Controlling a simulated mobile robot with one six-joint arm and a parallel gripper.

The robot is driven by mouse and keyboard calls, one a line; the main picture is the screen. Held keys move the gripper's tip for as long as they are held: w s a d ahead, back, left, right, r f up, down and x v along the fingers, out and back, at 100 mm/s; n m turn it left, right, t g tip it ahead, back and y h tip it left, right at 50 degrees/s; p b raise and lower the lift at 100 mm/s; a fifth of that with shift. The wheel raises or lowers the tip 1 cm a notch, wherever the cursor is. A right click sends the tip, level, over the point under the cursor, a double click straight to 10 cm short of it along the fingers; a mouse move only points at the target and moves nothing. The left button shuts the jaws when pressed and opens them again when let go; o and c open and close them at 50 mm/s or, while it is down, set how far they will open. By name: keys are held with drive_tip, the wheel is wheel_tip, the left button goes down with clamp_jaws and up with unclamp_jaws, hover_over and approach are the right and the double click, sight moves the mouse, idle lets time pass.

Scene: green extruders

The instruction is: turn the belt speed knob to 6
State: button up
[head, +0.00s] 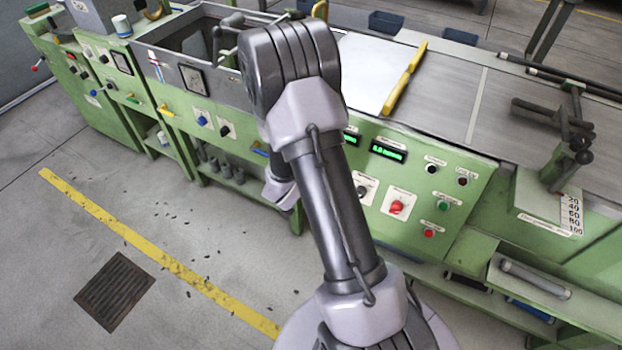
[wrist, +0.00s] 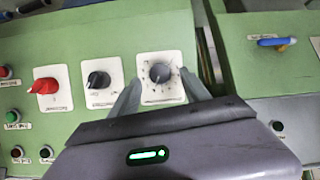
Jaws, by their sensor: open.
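In the wrist view, a round black knob (wrist: 160,73) with tick marks around it sits on a white plate on the green panel. It is likely the belt speed knob; its label and numbers are too small to read. My gripper (wrist: 162,92) is open, with one finger on each side of this knob's plate. I cannot tell whether the fingers touch anything. A second black knob (wrist: 98,80) and a red knob (wrist: 46,86) are to its left. In the head view my arm hides the first knob and my fingertips; the red knob (head: 397,207) shows there.
Green displays (head: 388,152) and several buttons (head: 443,206) share the panel. A blue handle (wrist: 277,41) is at the right in the wrist view. A yellow bar (head: 405,80) and a clamp stand (head: 565,130) are on the machine. The floor (head: 130,180) in front is mostly clear.

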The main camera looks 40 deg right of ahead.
drive_tip(key=p+v, duration=0.3)
drive_tip(key=v, duration=1.2)
drive_tip(key=shift+p, duration=0.35)
